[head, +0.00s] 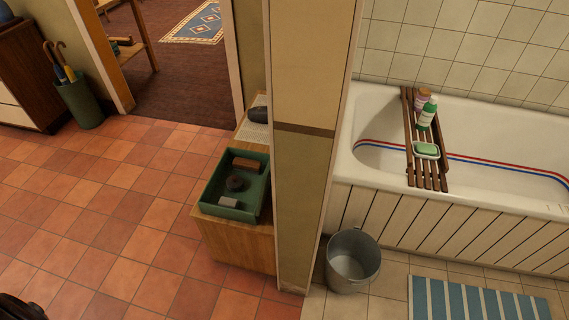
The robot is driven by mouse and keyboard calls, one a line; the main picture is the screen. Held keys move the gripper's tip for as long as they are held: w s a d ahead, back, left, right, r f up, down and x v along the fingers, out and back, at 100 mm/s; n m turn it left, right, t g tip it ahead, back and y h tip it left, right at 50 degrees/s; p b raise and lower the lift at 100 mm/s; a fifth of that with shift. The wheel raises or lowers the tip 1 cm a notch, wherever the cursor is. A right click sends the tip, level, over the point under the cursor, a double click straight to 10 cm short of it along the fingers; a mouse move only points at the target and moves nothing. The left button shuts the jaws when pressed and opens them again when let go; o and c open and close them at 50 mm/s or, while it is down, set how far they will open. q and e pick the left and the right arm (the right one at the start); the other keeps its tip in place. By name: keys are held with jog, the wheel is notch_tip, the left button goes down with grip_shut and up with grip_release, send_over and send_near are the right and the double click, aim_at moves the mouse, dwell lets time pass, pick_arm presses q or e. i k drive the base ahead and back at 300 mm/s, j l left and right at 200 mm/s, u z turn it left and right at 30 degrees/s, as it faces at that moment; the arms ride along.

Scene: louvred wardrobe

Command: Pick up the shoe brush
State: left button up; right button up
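A green tray (263,205) stands on a low wooden cabinet (240,246), left of the wall end. Inside it, near the far side, lies a brown oblong block (245,165) that looks like the shoe brush; its bristles cannot be made out. A dark round tin or disc (235,183) lies in the middle of the tray. A small grey block (228,202) lies near the front. Neither of my grippers shows in the head view.
The wall end (305,150) rises close beside the tray's right side. A dark object (258,114) rests behind the tray on a pale mat. A metal bucket (352,262) stands right of the wall by the bathtub (370,108). The tiled floor (120,215) to the left is clear.

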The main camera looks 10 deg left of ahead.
aim_at(239, 164)
jog(key=i+j+z, duration=0.1)
jog(key=j+z, duration=0.6)
jog(key=z, duration=0.25)
jog(key=j+z, duration=0.7)
jog(key=z, duration=0.2)
jog(key=k, duration=0.05)
